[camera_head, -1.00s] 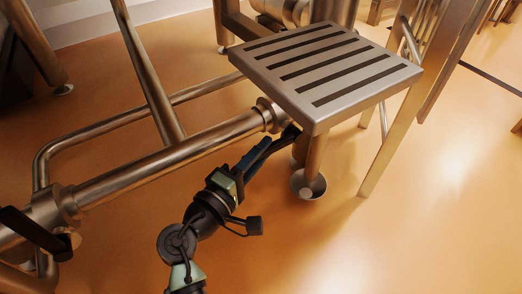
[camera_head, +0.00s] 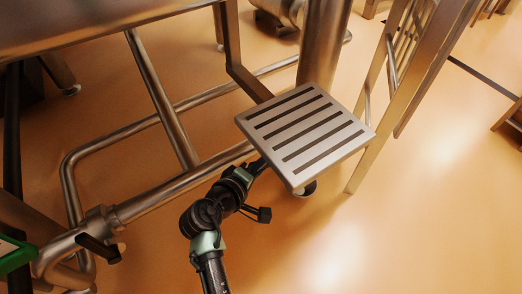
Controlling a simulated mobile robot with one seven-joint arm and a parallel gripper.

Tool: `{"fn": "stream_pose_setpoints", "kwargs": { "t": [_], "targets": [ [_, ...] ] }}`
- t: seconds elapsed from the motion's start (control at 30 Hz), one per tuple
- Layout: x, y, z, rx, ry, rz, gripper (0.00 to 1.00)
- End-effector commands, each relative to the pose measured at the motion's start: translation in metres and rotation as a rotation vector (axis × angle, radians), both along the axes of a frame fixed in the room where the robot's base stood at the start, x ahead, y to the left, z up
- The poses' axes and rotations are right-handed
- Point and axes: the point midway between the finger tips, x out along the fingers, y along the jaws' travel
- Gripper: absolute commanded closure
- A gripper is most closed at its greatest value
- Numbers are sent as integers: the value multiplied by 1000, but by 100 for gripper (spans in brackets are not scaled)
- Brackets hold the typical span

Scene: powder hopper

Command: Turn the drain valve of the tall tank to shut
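My gripper (camera_head: 259,166) is at the end of my arm, beside the horizontal pipe (camera_head: 185,184) and at the left edge of the slatted step. Its fingertips are hidden by the step, so I cannot see whether it is open or holds anything. A valve with a black lever handle (camera_head: 98,248) sits at the pipe's left end. The lever lies across the pipe and nothing touches it. I cannot tell which tank this valve belongs to. Any valve part at my gripper is hidden under the step.
The slatted metal step (camera_head: 306,136) overhangs my gripper. A thinner pipe (camera_head: 110,142) runs behind. A large metal body (camera_head: 110,22) fills the upper left. Slanted stair rails (camera_head: 405,95) stand to the right. The orange floor (camera_head: 400,235) at lower right is clear.

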Motion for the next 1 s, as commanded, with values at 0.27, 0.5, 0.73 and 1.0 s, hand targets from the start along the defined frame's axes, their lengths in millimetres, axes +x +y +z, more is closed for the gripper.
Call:
{"fn": "stream_pose_setpoints", "kwargs": {
  "t": [0.27,0.5,0.73,1.0],
  "targets": [
    [4,-5,20,129,88,1,100],
    [7,-9,23,209,142,2,100],
    [8,-11,23,249,169,3,100],
    [9,-12,21,261,176,3,100]
  ]
}}
